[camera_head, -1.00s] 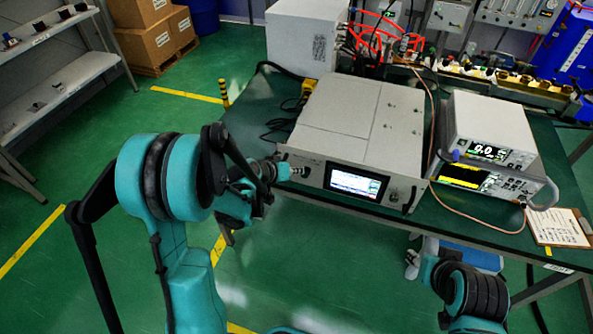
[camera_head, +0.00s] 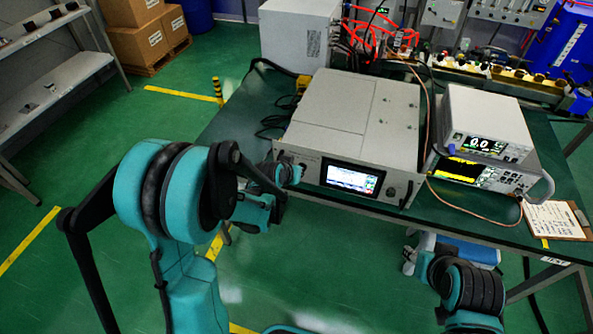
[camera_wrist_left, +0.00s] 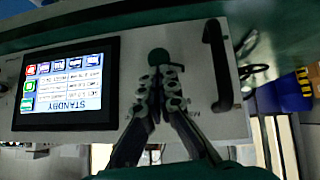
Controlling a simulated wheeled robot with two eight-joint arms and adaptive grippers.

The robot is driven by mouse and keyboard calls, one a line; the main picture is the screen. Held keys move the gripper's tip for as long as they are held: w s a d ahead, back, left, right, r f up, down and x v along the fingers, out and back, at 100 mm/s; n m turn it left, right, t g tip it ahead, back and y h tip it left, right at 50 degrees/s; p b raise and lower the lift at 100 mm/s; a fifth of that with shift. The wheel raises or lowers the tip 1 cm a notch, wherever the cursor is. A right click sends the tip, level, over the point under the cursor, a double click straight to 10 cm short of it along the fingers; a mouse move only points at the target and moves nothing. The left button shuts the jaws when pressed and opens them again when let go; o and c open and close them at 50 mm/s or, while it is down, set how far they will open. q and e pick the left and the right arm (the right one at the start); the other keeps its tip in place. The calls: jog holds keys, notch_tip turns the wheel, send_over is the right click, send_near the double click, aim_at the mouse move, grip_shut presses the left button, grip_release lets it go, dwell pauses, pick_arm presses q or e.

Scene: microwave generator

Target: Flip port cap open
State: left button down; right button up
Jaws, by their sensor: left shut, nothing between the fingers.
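The microwave generator (camera_head: 350,115) is a light grey box on the bench. Its front panel (camera_wrist_left: 200,60) fills much of the left wrist view, with a lit screen reading STANDBY (camera_wrist_left: 65,85). A dark green round piece, seemingly the port cap (camera_wrist_left: 158,57), sits on the panel between the screen and a black handle (camera_wrist_left: 220,65). My left gripper (camera_wrist_left: 158,78) is shut and empty, its tips just below the cap in that view; contact cannot be told. In the head view my left gripper (camera_head: 299,170) is at the panel's left end, and the cap is not distinguishable.
Stacked instruments (camera_head: 485,135) stand right of the generator, with a copper-coloured cable (camera_head: 470,212) looping in front. A clipboard (camera_head: 553,220) lies at the bench's right end. My right arm (camera_head: 465,285) is low at front right, its gripper not clear. Floor is open at left.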

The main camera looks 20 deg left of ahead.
dwell(0.8)
pick_arm(q)
jog(key=shift+a, duration=0.75)
jog(key=shift+r, duration=0.1)
notch_tip(320, 180, up, 5)
jog(key=p, duration=0.3)
jog(key=shift+w+a+p, duration=0.15)
jog(key=shift+p, duration=0.25)
jog(key=p+v, duration=0.2)
jog(key=v, duration=0.7)
jog(key=shift+s+a+f, duration=0.2)
jog(key=shift+s, duration=0.25)
